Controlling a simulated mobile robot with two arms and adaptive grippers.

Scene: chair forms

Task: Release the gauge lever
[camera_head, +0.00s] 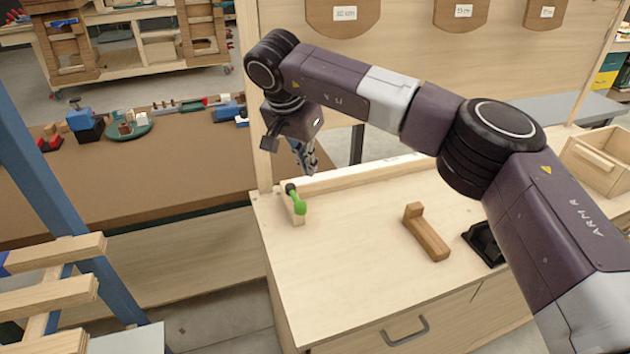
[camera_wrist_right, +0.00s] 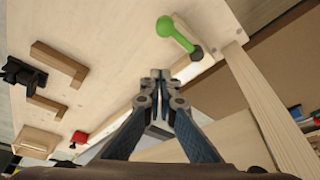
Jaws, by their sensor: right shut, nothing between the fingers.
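The gauge lever (camera_head: 299,206) is bright green with a round knob and a black end piece. It sits on a small wooden block near the bench's left edge. It also shows in the right wrist view (camera_wrist_right: 166,27), at the top centre, lying along its block towards the black end (camera_wrist_right: 197,53). My right gripper (camera_head: 313,170) is above and just behind the lever in the head view. Its fingertips (camera_wrist_right: 160,74) are together and empty, apart from the lever. My left gripper is in neither view.
An L-shaped wooden piece (camera_head: 428,238) and a black fixture (camera_head: 484,243) stand on the pale benchtop (camera_head: 350,270). A wooden rail (camera_head: 370,174) runs along its back edge. A wooden post (camera_head: 251,110) rises at the back left corner. The benchtop's front left is clear.

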